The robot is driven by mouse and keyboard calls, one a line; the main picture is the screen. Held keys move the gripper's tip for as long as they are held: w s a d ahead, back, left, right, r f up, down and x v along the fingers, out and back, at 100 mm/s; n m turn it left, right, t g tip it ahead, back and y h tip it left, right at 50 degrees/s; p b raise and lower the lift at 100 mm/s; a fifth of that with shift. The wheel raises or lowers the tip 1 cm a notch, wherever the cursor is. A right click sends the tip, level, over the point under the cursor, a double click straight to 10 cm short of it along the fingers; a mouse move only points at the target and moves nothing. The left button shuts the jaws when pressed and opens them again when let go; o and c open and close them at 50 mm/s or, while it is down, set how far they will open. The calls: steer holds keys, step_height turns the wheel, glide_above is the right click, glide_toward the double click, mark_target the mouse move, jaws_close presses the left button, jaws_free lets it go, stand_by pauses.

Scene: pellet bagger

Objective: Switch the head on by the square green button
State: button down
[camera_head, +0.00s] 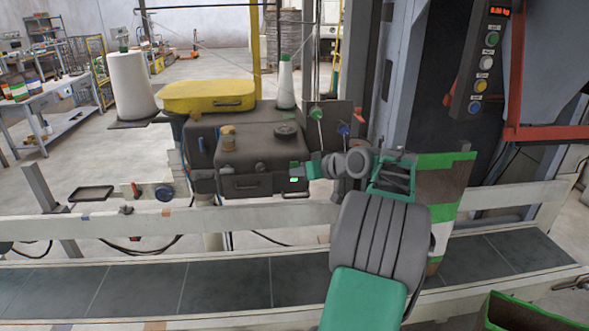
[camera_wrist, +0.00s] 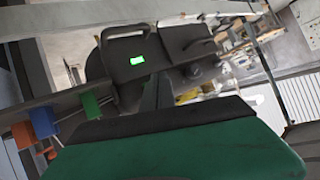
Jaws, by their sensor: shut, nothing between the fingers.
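The dark sewing head (camera_head: 262,150) stands behind the rail in the middle of the head view. Its small square green button (camera_head: 293,180) glows bright on the front face, low at the right. The button also shows bright green in the wrist view (camera_wrist: 137,60), with the dark head (camera_wrist: 135,45) around it. My gripper (camera_head: 300,173) is shut and empty, its green tip just above and right of the button. I cannot tell whether the tip touches the head; the button is uncovered in both views. My gripper's green body fills the bottom of the wrist view.
A control box with round buttons (camera_head: 485,62) hangs at upper right. A white thread cone (camera_head: 131,86) and a yellow cover (camera_head: 208,96) are at the head's left and top. A pale rail (camera_head: 100,229) and dark conveyor (camera_head: 130,288) run in front. A brown-green bag (camera_head: 447,190) stands right.

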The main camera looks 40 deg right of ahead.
steer(key=s+a+b, duration=0.3)
steer(key=s, duration=0.2)
steer(key=shift+a, duration=0.2)
steer(key=c, duration=2.1)
jaws_free()
